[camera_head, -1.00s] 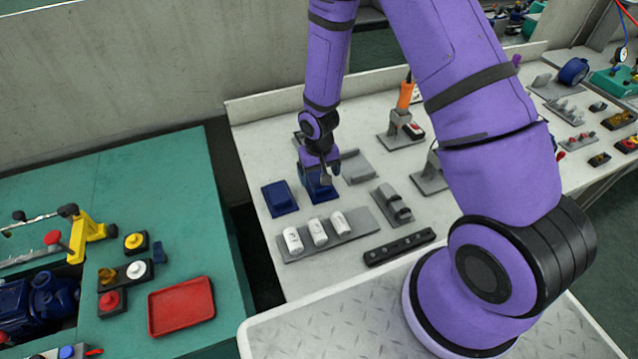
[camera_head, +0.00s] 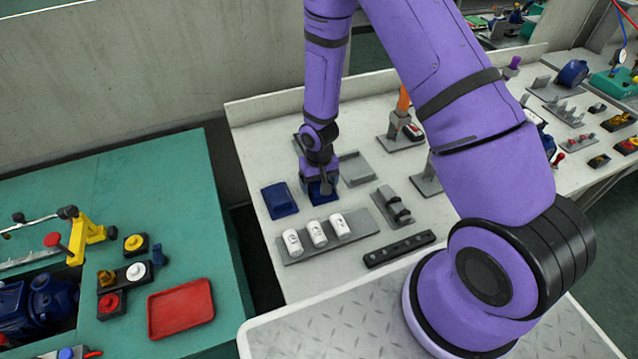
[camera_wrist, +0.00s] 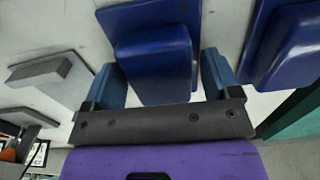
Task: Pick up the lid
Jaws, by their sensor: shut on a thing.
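The lid is a dark blue moulded piece (camera_head: 322,195) with a raised block on a flat plate. It is on the pale bench below my gripper (camera_head: 320,184), which hides most of it in the head view. In the wrist view the blue lid (camera_wrist: 155,60) fills the middle. The fingers of my gripper (camera_wrist: 163,78) are on either side of its raised block, and my gripper is shut on it. Whether the lid touches the bench is hard to tell. A second, similar blue piece (camera_head: 279,200) lies just to the left, and shows at the right of the wrist view (camera_wrist: 292,45).
A grey plate with three white cylinders (camera_head: 318,234) lies in front. A grey tray (camera_head: 356,168) and grey stepped fixture (camera_head: 392,206) are to the right. A black bar (camera_head: 399,248) lies nearer. A green table (camera_head: 170,240) with a red tray (camera_head: 180,307) is left.

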